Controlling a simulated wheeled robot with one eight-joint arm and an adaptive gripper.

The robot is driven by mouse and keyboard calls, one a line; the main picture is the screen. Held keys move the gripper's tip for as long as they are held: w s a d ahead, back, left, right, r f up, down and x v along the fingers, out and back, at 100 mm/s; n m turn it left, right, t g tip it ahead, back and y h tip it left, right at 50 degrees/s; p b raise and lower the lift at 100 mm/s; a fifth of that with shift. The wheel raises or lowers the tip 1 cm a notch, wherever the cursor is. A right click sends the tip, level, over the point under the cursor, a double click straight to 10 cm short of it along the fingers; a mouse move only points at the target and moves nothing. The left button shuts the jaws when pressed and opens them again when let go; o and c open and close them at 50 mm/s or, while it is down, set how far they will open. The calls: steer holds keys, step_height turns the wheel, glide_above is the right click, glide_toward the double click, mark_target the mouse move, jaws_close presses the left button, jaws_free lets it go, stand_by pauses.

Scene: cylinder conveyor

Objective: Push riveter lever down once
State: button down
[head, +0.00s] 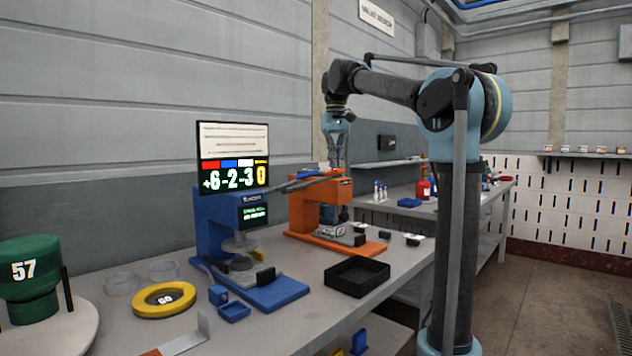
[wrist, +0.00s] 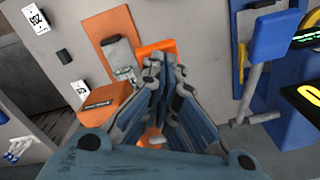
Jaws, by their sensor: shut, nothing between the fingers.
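Two bench presses stand side by side: an orange one (head: 307,209) and a blue one (head: 212,227); I cannot read which is the riveter. My gripper (head: 336,167) is shut and empty, pointing down just above the top of the orange press. In the wrist view its fingertips (wrist: 165,68) are in front of an orange bar-like part (wrist: 158,47) of the orange press (wrist: 105,103); contact cannot be told. A lever with a blue grip (wrist: 275,35) and grey rod shows to the right in the wrist view. My fingers hide part of the orange press.
A display screen (head: 233,157) stands behind the blue press. A black tray (head: 357,277), a yellow ring (head: 163,300) and a green weight (head: 29,272) are on or by the grey table (head: 113,337). White number plates (wrist: 35,18) lie beyond the orange press.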

steer(key=shift+f, duration=5.45)
steer(key=shift+r, duration=7.75)
